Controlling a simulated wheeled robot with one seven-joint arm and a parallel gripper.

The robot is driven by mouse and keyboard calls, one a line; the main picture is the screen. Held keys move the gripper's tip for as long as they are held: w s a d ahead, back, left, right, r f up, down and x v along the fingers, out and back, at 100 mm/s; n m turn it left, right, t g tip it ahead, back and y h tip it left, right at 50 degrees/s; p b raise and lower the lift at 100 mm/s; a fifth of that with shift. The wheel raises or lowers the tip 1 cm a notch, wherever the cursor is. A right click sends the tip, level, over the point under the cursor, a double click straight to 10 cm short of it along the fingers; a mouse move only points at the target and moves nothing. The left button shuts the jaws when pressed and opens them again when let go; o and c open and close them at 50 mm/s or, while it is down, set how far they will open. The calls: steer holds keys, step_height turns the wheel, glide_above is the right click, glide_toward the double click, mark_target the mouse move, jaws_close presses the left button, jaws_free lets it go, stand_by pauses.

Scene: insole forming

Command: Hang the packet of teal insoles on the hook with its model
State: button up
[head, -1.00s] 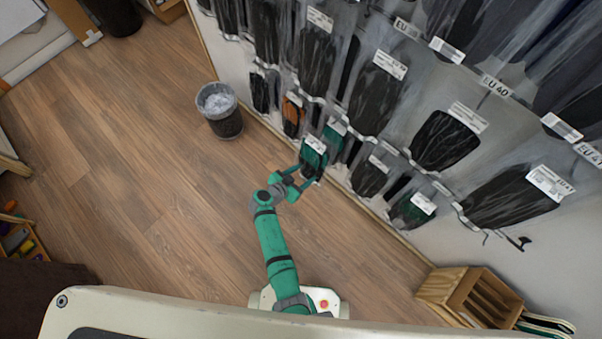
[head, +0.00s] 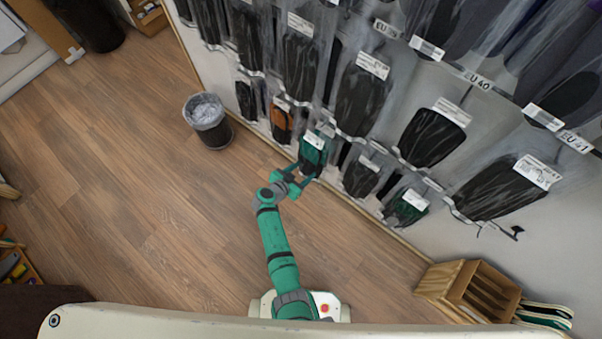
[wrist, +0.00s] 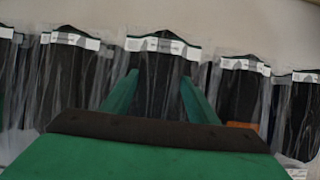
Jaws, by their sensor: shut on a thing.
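My gripper (head: 307,178) is shut on a packet of teal insoles (head: 312,153), which hangs upright with a white label at its top. In the wrist view, my gripper's green fingers (wrist: 160,100) stand either side of a dark packet with a white label (wrist: 165,46). The hook behind the packet is hidden, so I cannot tell if the packet is on it.
An orange packet (head: 281,124) hangs to the left and a black packet (head: 361,176) to the right. Another teal packet (head: 407,207) hangs farther right. A waste bin (head: 208,122) and a wooden crate (head: 468,290) stand on the floor.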

mark_target(306, 167)
steer(key=shift+w+d+f, duration=0.1)
steer(key=shift+w+d, duration=0.4)
steer(key=shift+w, duration=0.2)
steer(key=shift+w+d, duration=0.5)
steer(key=shift+w, duration=0.15)
steer(key=shift+w+d+f, duration=0.3)
steer(key=shift+f, duration=0.15)
steer(key=shift+w+f, duration=0.1)
steer(key=shift+w, duration=0.1)
steer(key=o, duration=1.2)
steer(key=v, duration=1)
steer(key=shift+s+a+r, duration=0.15)
steer(key=shift+s+r, duration=0.1)
